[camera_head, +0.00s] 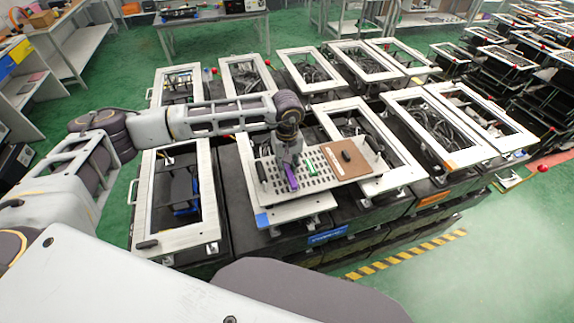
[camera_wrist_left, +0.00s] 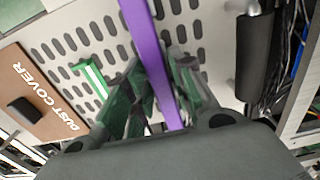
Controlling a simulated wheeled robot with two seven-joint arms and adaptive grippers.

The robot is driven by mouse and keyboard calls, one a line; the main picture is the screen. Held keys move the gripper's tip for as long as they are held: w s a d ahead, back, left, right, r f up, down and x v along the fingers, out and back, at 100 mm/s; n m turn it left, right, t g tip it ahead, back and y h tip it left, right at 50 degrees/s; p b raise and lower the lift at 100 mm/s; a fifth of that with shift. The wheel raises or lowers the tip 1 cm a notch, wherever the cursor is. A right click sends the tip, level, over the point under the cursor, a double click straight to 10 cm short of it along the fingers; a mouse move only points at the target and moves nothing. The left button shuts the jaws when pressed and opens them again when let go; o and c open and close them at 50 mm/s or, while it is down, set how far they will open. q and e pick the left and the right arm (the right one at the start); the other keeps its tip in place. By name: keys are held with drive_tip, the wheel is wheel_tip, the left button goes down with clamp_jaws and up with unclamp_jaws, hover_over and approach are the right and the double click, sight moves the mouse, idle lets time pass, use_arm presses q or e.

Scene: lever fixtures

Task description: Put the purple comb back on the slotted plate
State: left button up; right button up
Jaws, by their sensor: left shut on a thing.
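The purple comb (camera_head: 291,178) is in my left gripper (camera_head: 289,163), over the left part of the slotted plate (camera_head: 322,181). In the left wrist view the comb (camera_wrist_left: 150,55) runs long and narrow between the fingers of my left gripper (camera_wrist_left: 165,105), which are shut on it. The slotted plate (camera_wrist_left: 85,18) lies behind it, with rows of oblong slots. I cannot tell whether the comb touches the plate. My right gripper is not in view.
A green piece (camera_head: 310,168) lies on the plate right of the comb. A brown dust cover (camera_head: 346,158) with a black knob sits at the plate's right end. A black handle (camera_head: 261,171) stands at its left end. White-framed fixtures (camera_head: 175,240) surround the plate.

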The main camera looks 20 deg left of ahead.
sight(287, 166)
use_arm(q)
drive_tip(key=shift+f, duration=0.3)
drive_tip(key=o, duration=1)
drive_tip(key=shift+r, duration=0.15)
drive_tip(key=shift+r, duration=0.2)
wheel_tip(287, 166, up, 12)
drive_tip(key=b, duration=0.3)
drive_tip(key=shift+f, duration=0.2)
